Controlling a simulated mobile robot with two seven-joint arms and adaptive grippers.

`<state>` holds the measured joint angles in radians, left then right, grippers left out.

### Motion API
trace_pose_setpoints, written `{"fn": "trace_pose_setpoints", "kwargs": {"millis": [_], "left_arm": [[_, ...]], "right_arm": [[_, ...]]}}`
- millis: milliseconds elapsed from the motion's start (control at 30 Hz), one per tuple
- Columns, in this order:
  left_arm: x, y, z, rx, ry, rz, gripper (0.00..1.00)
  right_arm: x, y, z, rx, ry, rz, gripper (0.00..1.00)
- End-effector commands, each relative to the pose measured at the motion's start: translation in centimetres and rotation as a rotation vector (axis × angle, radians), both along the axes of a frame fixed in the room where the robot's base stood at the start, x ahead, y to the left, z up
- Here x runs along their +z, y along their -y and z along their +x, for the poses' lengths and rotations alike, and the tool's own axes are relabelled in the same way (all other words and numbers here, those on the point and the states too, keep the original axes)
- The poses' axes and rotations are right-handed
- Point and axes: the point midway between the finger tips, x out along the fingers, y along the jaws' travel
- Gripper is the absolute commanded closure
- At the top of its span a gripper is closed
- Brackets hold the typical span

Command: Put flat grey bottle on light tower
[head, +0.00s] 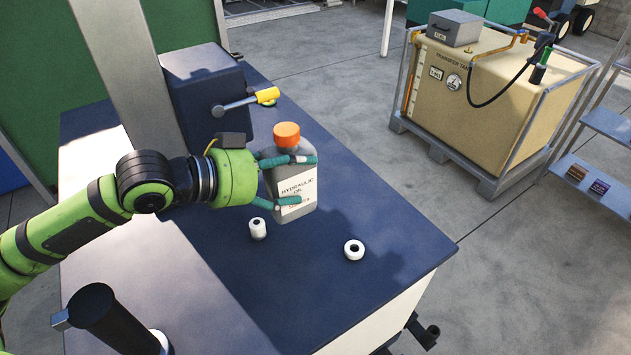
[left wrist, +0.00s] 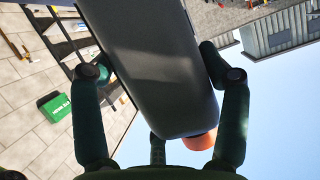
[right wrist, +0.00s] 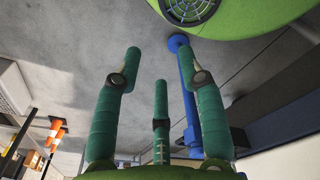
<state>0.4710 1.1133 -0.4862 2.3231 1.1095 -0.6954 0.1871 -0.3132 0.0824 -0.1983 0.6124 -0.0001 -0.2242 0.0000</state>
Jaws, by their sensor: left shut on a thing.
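The flat grey bottle (head: 296,188) has an orange cap and a white label reading hydraulic oil. My left gripper (head: 302,180) is shut on its sides, and the bottle is upright over the dark blue deck (head: 350,190). I cannot tell whether its base touches the deck. The deck, with a grey mast (head: 120,60), appears to be the light tower. In the left wrist view the bottle's grey side (left wrist: 150,65) fills the space between the fingers. My right gripper (right wrist: 160,95) shows only in the right wrist view, open and empty.
A dark box (head: 207,95) with a yellow-handled lever stands behind. A tan transfer tank (head: 480,95) stands apart at right.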

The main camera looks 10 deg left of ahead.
Motion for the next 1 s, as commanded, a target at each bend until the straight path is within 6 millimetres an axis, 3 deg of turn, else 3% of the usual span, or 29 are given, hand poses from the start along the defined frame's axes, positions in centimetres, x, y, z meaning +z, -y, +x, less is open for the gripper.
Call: {"fn": "trace_pose_setpoints", "kwargs": {"millis": [133,333,467,733,1000], "left_arm": [[-1.2,1.5,3.0,0.000,0.004,-0.009,0.84],[-3.1,2.7,5.5,0.001,0.007,-0.006,0.84],[-3.8,3.0,6.0,0.000,0.006,-0.002,0.84],[-7.1,2.9,6.0,0.002,0.003,-0.002,0.84],[-7.7,2.9,6.0,0.000,0.009,-0.003,0.84]], "right_arm": [[1.4,0.0,0.6,0.000,0.009,0.000,0.60],[2.1,-0.1,2.0,0.000,0.033,0.003,0.60],[2.3,-0.1,2.1,0.000,0.036,0.004,0.60],[3.4,-0.2,1.9,0.001,0.032,0.004,0.60],[3.3,-0.4,1.4,0.000,0.023,0.006,0.60]]}}
